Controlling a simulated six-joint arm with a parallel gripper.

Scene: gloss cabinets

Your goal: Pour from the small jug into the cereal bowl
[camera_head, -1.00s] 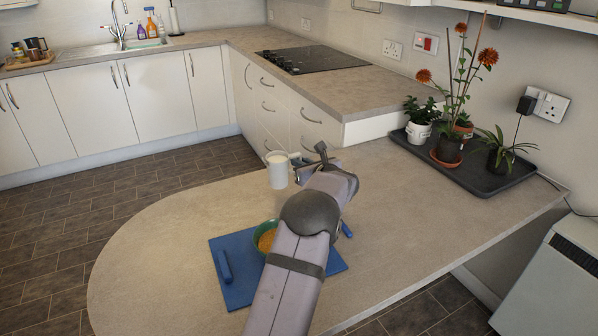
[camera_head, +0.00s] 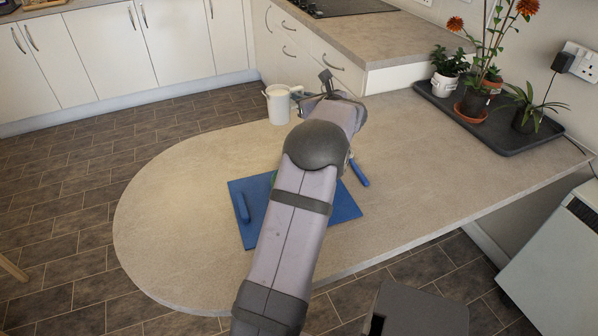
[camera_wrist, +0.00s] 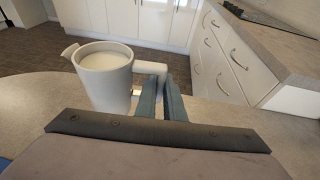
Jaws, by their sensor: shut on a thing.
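The small jug (camera_head: 279,106) is white, upright and filled near its rim with a pale liquid. It shows at the far side of the worktop in the head view and large at left in the wrist view (camera_wrist: 106,82), spout to the left. My gripper (camera_wrist: 163,98) is shut on the jug's handle, at the jug's right side; it also shows in the head view (camera_head: 304,97). Whether the jug's base touches the worktop is unclear. The cereal bowl (camera_head: 275,177) is almost wholly hidden behind my arm; only a green sliver shows on the blue mat.
The blue mat (camera_head: 343,208) lies on the rounded worktop (camera_head: 180,220). A blue object (camera_head: 242,207) lies on its left part and another (camera_head: 358,172) at its right edge. A dark tray of potted plants (camera_head: 540,136) stands at right. The worktop left of the mat is clear.

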